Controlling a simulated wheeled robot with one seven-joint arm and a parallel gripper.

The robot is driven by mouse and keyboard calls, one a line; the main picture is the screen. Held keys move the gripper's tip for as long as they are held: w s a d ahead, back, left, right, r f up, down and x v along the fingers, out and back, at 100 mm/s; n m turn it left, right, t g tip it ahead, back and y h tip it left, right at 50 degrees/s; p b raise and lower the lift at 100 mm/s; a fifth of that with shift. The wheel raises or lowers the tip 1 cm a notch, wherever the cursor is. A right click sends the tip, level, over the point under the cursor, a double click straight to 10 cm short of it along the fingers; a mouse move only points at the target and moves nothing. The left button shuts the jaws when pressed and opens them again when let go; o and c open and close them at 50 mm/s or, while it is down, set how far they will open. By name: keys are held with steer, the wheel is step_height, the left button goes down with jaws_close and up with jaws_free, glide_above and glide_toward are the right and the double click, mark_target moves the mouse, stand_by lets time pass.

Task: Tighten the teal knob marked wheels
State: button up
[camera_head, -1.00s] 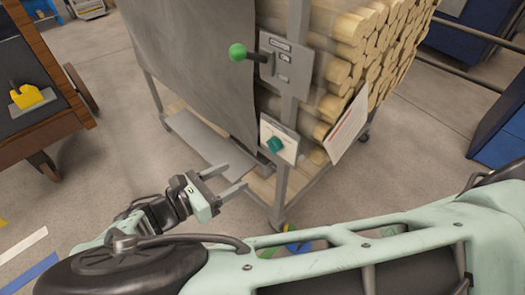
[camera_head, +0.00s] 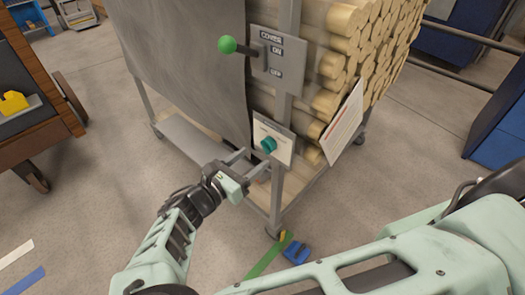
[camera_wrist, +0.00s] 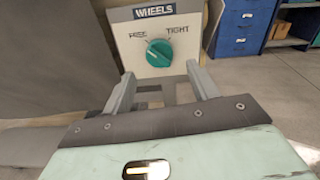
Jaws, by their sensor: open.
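The teal knob (camera_wrist: 159,53) sits on a pale plate (camera_wrist: 185,22) headed WHEELS in the wrist view. The right label reads TIGHT; the left one looks like FREE. The mark on the knob points up and left, towards the left label. The knob also shows in the head view (camera_head: 268,145), low on the cart's corner post. My gripper (camera_wrist: 160,82) is open and empty, its two fingers below and to either side of the knob, apart from it. In the head view my gripper (camera_head: 252,163) is just below and left of the plate.
A green-tipped lever (camera_head: 227,45) on a grey plate is above the knob. A paper sheet (camera_head: 343,125) sticks out to the right. The cart holds stacked logs (camera_head: 345,60); a grey sheet (camera_head: 185,60) covers its left side. Blue and green items (camera_head: 296,252) lie on the floor.

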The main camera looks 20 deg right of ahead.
mark_target(267, 146)
steer(key=shift+x, duration=2.55)
steer(key=c, duration=1)
